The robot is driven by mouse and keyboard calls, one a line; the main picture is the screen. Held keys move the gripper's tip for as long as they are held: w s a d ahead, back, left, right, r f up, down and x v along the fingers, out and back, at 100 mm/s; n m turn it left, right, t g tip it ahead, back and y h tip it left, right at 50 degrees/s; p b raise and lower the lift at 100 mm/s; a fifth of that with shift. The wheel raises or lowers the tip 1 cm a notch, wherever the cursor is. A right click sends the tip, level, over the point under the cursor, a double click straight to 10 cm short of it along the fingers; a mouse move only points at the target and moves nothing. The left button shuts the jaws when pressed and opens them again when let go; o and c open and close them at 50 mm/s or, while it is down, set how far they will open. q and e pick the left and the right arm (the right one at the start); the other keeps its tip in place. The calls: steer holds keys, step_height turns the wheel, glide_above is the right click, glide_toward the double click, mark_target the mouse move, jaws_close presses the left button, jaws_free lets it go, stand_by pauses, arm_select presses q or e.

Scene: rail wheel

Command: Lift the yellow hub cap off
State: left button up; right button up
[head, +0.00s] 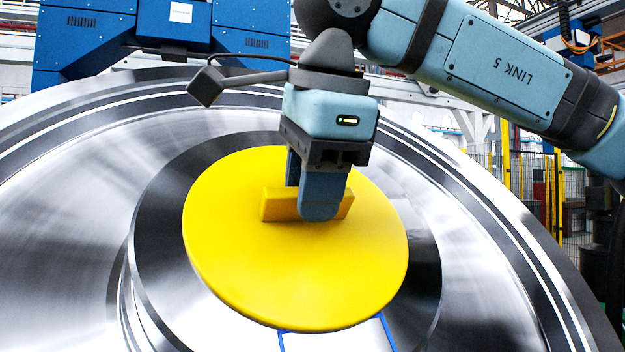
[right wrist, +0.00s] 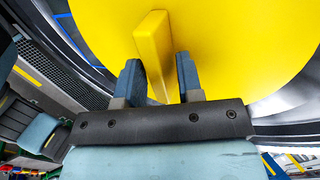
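The yellow hub cap (head: 240,270) is a large round disc at the middle of the steel wheel (head: 70,240). Its raised bar handle (head: 275,205) crosses the upper part of its face. My right gripper (head: 318,190) reaches down over the handle, one finger in front and one behind. In the right wrist view the handle (right wrist: 153,50) stands between the two fingers (right wrist: 160,78). A narrow gap shows beside the right finger, so the gripper looks open around the handle. Whether the cap touches the wheel all round cannot be told. My left gripper is not in view.
A blue machine (head: 105,40) stands behind the wheel at upper left. Yellow fencing (head: 520,175) stands at the right. The wheel face around the cap is clear.

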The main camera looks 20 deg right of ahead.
jaws_close()
steer(key=shift+c, duration=2.1)
jaws_free()
jaws_close()
steer(key=shift+r, duration=0.1)
steer(key=shift+s+r, duration=0.5)
steer(key=shift+s, duration=0.1)
steer(key=shift+p, duration=0.3)
steer(key=shift+s+r, duration=0.15)
steer(key=shift+r, duration=0.05)
